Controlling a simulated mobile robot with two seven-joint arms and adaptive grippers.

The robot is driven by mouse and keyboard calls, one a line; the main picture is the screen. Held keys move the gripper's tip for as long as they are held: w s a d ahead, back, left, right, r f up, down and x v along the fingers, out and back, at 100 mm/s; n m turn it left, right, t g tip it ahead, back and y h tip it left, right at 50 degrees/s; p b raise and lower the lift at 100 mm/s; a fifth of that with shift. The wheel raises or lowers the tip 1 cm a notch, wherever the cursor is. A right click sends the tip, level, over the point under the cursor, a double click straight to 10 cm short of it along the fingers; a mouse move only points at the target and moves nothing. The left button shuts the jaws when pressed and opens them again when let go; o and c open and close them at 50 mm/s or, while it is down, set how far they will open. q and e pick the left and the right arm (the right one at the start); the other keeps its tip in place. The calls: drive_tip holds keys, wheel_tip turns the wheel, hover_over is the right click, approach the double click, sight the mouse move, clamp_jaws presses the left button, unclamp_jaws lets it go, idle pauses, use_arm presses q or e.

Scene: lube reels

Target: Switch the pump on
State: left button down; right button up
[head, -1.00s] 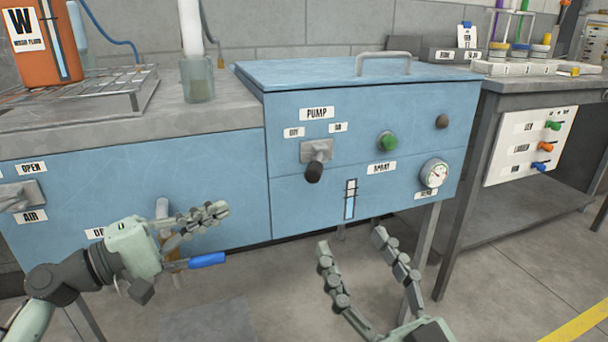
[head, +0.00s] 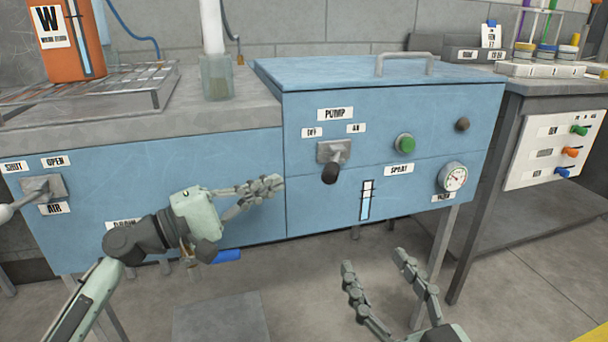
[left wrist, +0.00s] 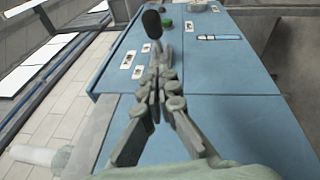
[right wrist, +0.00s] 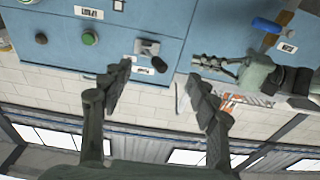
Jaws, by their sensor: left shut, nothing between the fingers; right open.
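The pump switch (head: 333,160) is a grey plate with a black-knobbed lever on the blue cabinet, under the PUMP label (head: 335,114). Its knob hangs down and slightly left, below the OFF label (head: 312,132); the ON label (head: 356,128) is to the right. My left gripper (head: 277,185) is shut and empty, left of the knob and apart from it in the head view. In the left wrist view the black knob (left wrist: 152,24) shows just beyond the shut fingertips (left wrist: 160,72). My right gripper (head: 374,258) is open and empty, low in front of the cabinet.
A green button (head: 404,143), a gauge (head: 452,177) and a level strip (head: 366,200) are on the cabinet front. The AIR lever (head: 42,188) and a blue-handled drain valve (head: 227,256) are at left. Open floor lies below the cabinet.

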sight(333, 165)
use_arm(q)
drive_tip(key=d+r+p, duration=0.1)
drive_tip(key=d, duration=0.5)
drive_tip(key=shift+w, duration=0.4)
use_arm(e)
drive_tip(key=d+f+g+h, duration=0.2)
drive_tip(key=d+f+g, duration=0.1)
drive_tip(key=f, duration=0.4)
drive_tip(key=shift+d, duration=0.2)
use_arm(q)
drive_tip(key=shift+d+r, duration=0.1)
use_arm(e)
drive_tip(key=shift+f, duration=0.1)
